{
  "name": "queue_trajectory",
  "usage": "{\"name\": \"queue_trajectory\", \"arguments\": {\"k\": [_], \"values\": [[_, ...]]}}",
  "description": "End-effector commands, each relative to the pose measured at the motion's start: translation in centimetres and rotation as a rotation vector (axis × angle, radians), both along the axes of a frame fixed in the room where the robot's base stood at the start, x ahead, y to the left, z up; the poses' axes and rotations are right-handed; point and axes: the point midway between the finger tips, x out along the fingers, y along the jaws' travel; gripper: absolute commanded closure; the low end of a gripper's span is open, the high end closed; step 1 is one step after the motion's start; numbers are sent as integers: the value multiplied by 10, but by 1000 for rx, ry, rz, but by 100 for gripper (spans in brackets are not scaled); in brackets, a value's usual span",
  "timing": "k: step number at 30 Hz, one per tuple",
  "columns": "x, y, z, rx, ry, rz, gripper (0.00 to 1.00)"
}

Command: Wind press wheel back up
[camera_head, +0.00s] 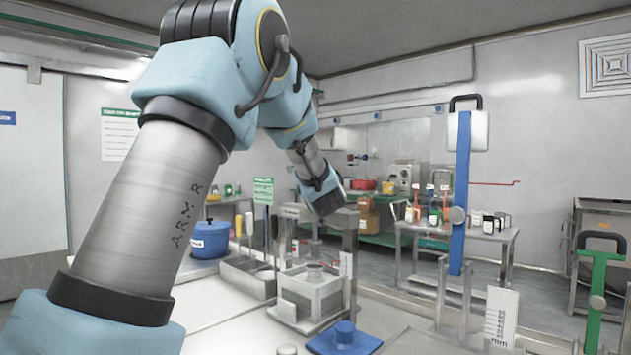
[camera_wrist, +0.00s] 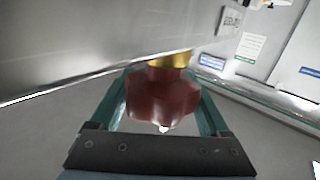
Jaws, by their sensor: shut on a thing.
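The press wheel (camera_wrist: 162,98) is a dark red lobed knob on a brass-coloured collar (camera_wrist: 170,60) in the wrist view. My gripper (camera_wrist: 163,84) is shut on it, with one teal finger on each side. In the head view my gripper (camera_head: 326,200) is at the top of the grey press frame (camera_head: 349,222). The wheel is hidden there behind my gripper and arm. Under the frame stands a pale grey box-shaped unit (camera_head: 322,298). How far the press is wound cannot be told.
A grey trough (camera_head: 248,278) with upright tools and a blue pot (camera_head: 210,240) stand to the left. A tall blue post gauge (camera_head: 463,190) and a white scale marked mm (camera_head: 501,316) stand to the right.

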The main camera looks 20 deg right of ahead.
Motion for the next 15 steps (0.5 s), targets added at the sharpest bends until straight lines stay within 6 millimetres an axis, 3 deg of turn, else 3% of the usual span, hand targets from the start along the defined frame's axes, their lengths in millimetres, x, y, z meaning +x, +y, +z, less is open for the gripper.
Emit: {"name": "queue_trajectory", "arguments": {"k": [15], "values": [[1,4,2,0,-2,174,76]]}}
